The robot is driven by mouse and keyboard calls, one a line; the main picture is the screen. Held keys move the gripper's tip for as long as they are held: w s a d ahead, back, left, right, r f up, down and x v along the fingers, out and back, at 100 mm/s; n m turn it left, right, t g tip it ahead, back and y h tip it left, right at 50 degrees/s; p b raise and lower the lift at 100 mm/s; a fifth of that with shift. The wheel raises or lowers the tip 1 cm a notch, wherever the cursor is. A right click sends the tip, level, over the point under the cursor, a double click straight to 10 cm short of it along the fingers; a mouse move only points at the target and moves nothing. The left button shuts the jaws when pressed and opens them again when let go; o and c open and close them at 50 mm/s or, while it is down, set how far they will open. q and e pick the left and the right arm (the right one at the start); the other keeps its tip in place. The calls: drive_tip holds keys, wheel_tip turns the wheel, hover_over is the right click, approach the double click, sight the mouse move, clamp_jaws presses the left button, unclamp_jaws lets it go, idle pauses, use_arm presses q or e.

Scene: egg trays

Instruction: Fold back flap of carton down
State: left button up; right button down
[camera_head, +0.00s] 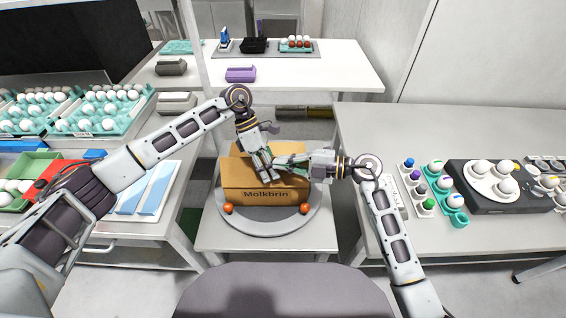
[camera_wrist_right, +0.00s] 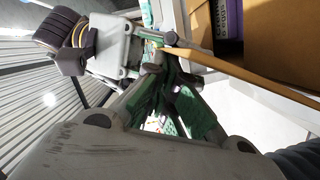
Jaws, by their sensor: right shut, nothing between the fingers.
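The brown cardboard carton (camera_head: 265,192), printed "Molkbrin", stands on a round grey turntable (camera_head: 228,218) in front of me. Both grippers are over its top and hide much of its flaps. My left gripper (camera_head: 266,176) points down at the middle of the carton's top; whether its fingers are apart is hard to tell. My right gripper (camera_head: 276,161) reaches in from the right, close to the left one, shut and empty. In the right wrist view its green-padded fingers (camera_wrist_right: 168,108) are beside a thin cardboard edge (camera_wrist_right: 250,76). The back flap's angle is hidden.
Two small orange-red balls (camera_head: 228,208) sit on the turntable's front rim. On the right table are small cups and a dark device (camera_head: 482,205) with white eggs. A purple carton (camera_head: 240,74) stands on the back table.

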use_arm(q)
drive_tip(key=shift+o, duration=0.3)
drive_tip(key=shift+w+a+r, duration=0.1)
drive_tip(key=shift+w+r, duration=0.1)
drive_tip(key=shift+r, duration=0.15)
drive_tip(key=v, duration=0.7)
drive_tip(key=shift+s, duration=0.1)
idle(0.4)
